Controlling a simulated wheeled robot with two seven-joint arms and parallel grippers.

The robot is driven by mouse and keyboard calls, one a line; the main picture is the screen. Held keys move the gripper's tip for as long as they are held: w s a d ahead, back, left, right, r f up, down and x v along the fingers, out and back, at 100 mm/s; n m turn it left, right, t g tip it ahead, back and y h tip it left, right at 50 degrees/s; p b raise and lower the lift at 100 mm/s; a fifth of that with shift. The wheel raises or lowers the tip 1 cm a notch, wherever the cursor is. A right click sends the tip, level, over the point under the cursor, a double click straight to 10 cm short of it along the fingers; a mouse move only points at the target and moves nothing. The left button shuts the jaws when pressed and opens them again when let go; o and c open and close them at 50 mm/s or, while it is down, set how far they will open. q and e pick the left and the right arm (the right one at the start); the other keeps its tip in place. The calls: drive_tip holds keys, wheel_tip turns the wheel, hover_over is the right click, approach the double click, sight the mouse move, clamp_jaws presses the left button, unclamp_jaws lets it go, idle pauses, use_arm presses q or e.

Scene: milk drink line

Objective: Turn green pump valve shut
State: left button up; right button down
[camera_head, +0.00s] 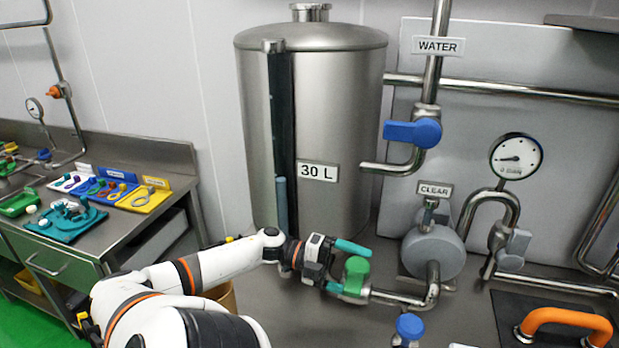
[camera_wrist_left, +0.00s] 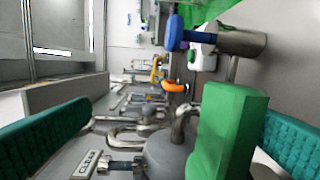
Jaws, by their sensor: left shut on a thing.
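The green pump valve (camera_head: 356,268) sits on the pipe leading from the tank side to the grey pump (camera_head: 433,252). My left gripper (camera_head: 350,271) reaches it from the left, with one teal finger above and one below the green handle. It is shut on the green handle. In the left wrist view the green handle (camera_wrist_left: 228,130) stands large between the two teal fingers, nearer the right one. How the handle lies relative to the pipe is hard to tell. My right gripper is out of view.
The 30 L steel tank (camera_head: 340,120) stands behind my left gripper. A blue valve (camera_head: 409,326) is close at the front right, and another blue valve (camera_head: 413,132) is on the water pipe. An orange handle (camera_head: 565,320) is at the far right.

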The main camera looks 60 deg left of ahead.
use_arm(q)
drive_tip(key=s+a+r, duration=0.1)
drive_tip(key=s+a+p, duration=0.1)
drive_tip(key=shift+s+a+r, duration=0.25)
drive_tip(key=shift+a+r, duration=0.1)
drive_tip(key=shift+a, duration=0.05)
drive_tip(key=s, duration=0.1)
drive_tip(key=s+a, duration=0.1)
drive_tip(key=shift+s+a, duration=0.15)
drive_tip(key=shift+s, duration=0.2)
drive_tip(key=c, duration=0.9)
drive_tip(key=shift+f+v, duration=0.2)
drive_tip(key=shift+v, duration=0.9)
drive_tip(key=shift+f+v, duration=0.25)
drive_tip(key=shift+v, duration=0.8)
drive_tip(key=shift+w+a, duration=0.1)
drive_tip(key=shift+a, duration=0.1)
drive_tip(key=shift+p, duration=0.3)
